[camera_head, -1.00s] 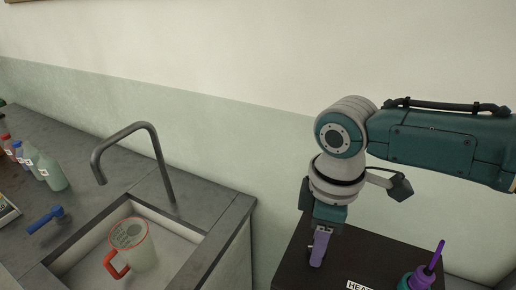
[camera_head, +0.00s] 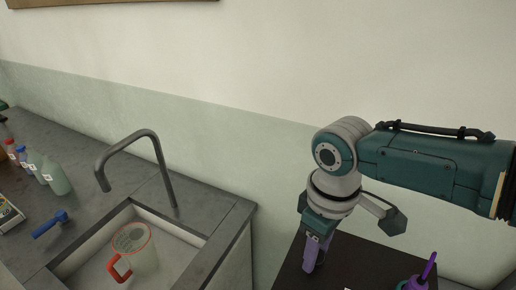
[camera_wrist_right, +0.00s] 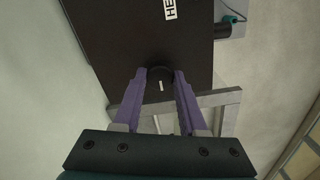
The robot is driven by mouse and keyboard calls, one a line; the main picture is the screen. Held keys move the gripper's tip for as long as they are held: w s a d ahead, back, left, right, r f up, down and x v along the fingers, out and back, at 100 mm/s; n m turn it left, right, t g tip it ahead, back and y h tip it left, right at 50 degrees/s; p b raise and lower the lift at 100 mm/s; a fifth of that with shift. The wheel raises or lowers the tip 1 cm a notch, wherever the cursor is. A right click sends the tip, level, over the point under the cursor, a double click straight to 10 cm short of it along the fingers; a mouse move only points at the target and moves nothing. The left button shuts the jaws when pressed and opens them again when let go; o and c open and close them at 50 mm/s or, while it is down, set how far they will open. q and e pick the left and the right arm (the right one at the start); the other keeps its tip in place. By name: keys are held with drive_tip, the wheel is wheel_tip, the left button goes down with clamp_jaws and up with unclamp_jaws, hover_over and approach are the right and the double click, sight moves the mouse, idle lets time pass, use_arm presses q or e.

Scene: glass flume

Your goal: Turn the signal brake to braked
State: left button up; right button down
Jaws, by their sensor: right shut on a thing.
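A round black knob (camera_wrist_right: 160,76) with a short white mark sits on a dark box (camera_wrist_right: 115,30) in the right wrist view. My right gripper (camera_wrist_right: 160,74) has its two purple fingers closed on either side of this knob. In the head view my right gripper (camera_head: 312,264) reaches down onto the left part of the dark box (camera_head: 345,275), and its hand hides the knob there. No label in view names the signal brake, so I cannot tell for certain that it is this knob. My left gripper is out of view.
A purple rod in a teal holder (camera_head: 418,282) stands at the right of the box. Left are a sink with a grey faucet (camera_head: 153,150), a clear red-handled jug (camera_head: 140,252), a blue valve handle (camera_head: 50,224) and bottles (camera_head: 55,175). A wall stands behind.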

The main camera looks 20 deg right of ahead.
drive_tip(key=shift+c, duration=2.3)
unclamp_jaws()
wheel_tip(320, 180, up, 10)
drive_tip(key=shift+p, duration=0.3)
